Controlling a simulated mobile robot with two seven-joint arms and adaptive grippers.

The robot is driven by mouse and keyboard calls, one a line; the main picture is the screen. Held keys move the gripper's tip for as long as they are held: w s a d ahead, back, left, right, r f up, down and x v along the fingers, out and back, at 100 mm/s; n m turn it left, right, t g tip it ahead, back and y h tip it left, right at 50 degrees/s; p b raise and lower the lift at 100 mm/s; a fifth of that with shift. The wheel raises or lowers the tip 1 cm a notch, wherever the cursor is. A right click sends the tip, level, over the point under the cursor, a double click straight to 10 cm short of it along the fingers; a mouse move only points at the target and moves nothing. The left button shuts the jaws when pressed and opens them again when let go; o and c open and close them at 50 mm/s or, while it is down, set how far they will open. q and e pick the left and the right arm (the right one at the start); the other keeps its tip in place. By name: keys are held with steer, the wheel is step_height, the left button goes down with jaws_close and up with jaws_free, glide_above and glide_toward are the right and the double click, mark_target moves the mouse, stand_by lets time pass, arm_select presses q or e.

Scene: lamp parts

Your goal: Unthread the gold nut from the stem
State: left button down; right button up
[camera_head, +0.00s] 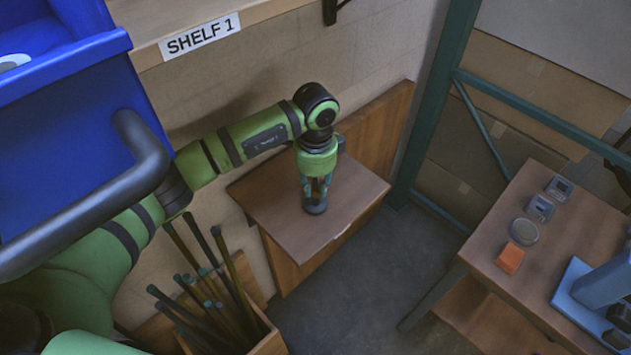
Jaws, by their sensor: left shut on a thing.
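My left gripper (316,194) points straight down over the small wooden table (268,207), near its middle. Its fingers are closed around a small lamp part, mostly hidden between them. A dark rounded end shows at the fingertips, close to the tabletop. I cannot tell whether it touches the table. The gold nut and the stem cannot be made out separately at this size. My right gripper is not in view.
A wooden box (262,338) of dark rods stands below my left arm. A green rack post (432,110) stands right of the table. A workbench (490,245) holds an orange block (510,258) and small devices.

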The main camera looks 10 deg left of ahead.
arm_select(q)
steer(key=shift+r, duration=0.1)
steer(key=shift+r+n+p, duration=0.1)
steer(key=shift+n+p, duration=0.45)
steer(key=shift+n, duration=0.25)
steer(key=n+p, duration=0.1)
steer(key=n, duration=0.2)
steer(key=shift+p, duration=0.35)
steer(key=shift+d, duration=0.2)
steer(key=shift+n+p, duration=0.4)
steer(key=shift+a+n, duration=0.15)
steer(key=shift+n, duration=0.55)
steer(key=c, duration=1.2)
jaws_free()
steer(key=shift+a, duration=0.1)
steer(key=shift+o, duration=0.2)
